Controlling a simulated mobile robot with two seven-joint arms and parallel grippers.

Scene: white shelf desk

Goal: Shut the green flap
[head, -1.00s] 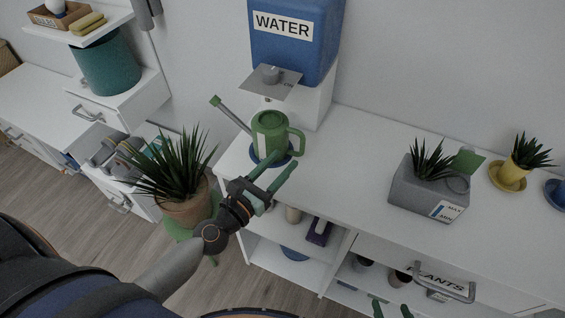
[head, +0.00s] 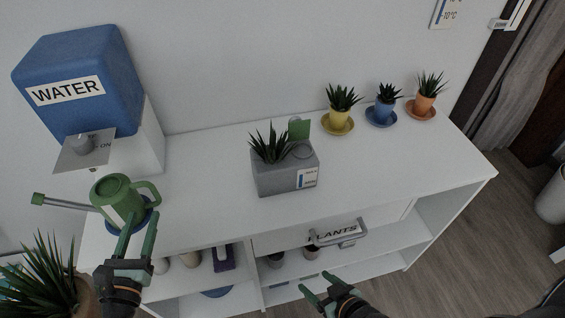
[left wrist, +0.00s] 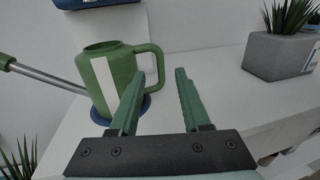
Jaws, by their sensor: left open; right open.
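The green flap (head: 299,128) stands upright, open, at the back right of the grey planter (head: 284,181) on the white desk top. A round grey rim (head: 303,151) lies in front of it. The planter is at the right edge of the left wrist view (left wrist: 278,58); the flap is not seen there. My left gripper (head: 142,217) is open and empty, close in front of the green watering can (head: 118,200), left of the planter; it also shows in the left wrist view (left wrist: 159,72). My right gripper (head: 316,282) is open and empty, low in front of the shelves, below the planter.
The can stands on a blue saucer (left wrist: 147,102) near the blue water dispenser (head: 85,80). Yellow (head: 339,118), blue (head: 382,110) and orange (head: 424,104) pots stand at the back right. The desk top right of the planter is clear.

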